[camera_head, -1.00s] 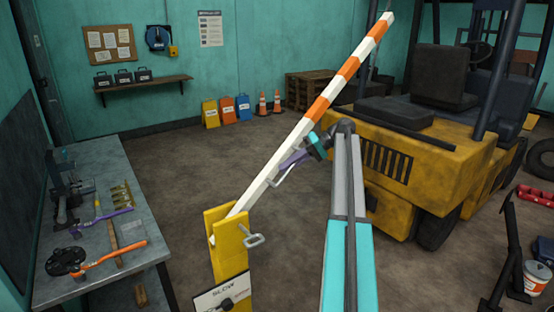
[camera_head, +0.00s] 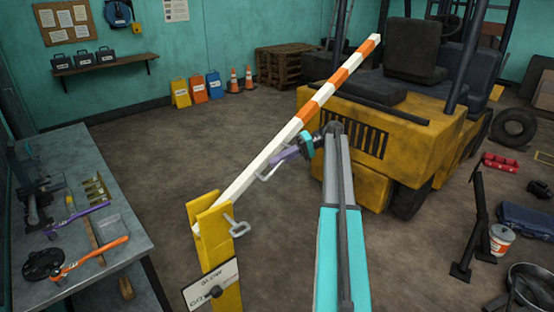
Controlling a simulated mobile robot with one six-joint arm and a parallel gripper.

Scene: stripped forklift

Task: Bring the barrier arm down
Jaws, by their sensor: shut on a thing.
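The barrier arm (camera_head: 317,103), striped white and orange, slants up to the right from the yellow post (camera_head: 215,240). It is tilted at roughly forty-five degrees in the picture. A small metal handle (camera_head: 263,175) hangs on its lower white part. My gripper (camera_head: 277,160), with purple jaws, is shut on this handle beside the arm. The jaws partly hide the handle. A pale metal pin with a loop (camera_head: 238,228) sticks out of the post's right side near the top. A sign plate (camera_head: 211,284) with a dark knob is on the post's front.
A yellow forklift (camera_head: 365,150) stands behind the barrier arm's upper end. A workbench (camera_head: 120,245) with tools is at the left. A bucket (camera_head: 502,240) and a black stand (camera_head: 470,235) are at the right. The floor between bench and barrier is clear.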

